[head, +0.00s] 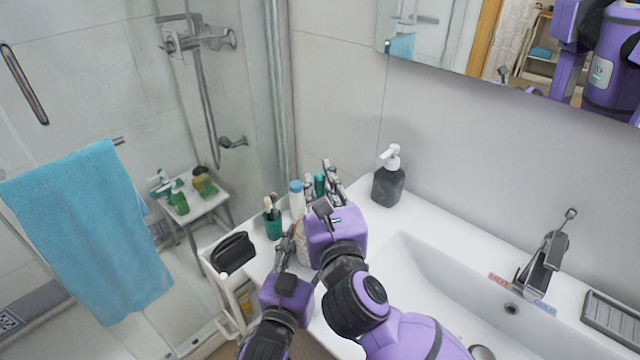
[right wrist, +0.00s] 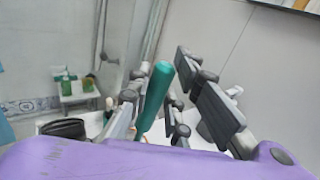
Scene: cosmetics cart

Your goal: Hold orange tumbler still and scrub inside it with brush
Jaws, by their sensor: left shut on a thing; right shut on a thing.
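My right gripper (head: 328,178) is shut on the green brush (head: 319,184), above the left end of the counter. In the right wrist view the brush's thick green handle (right wrist: 155,96) stands tilted between the fingers (right wrist: 172,95). Its lower end is hidden. My left gripper (head: 287,240) is lower and nearer, with its fingers shut beside a pale tan rounded thing (head: 302,243). This looks like the tumbler, but no clear orange shows and my grippers cover most of it. I cannot tell whether the brush's head is inside it.
A green cup with brushes (head: 273,225) and a blue-capped white bottle (head: 296,200) stand close to the grippers. A black pouch (head: 233,251) lies to the left. A dark soap dispenser (head: 388,184) and the sink (head: 440,275) are to the right.

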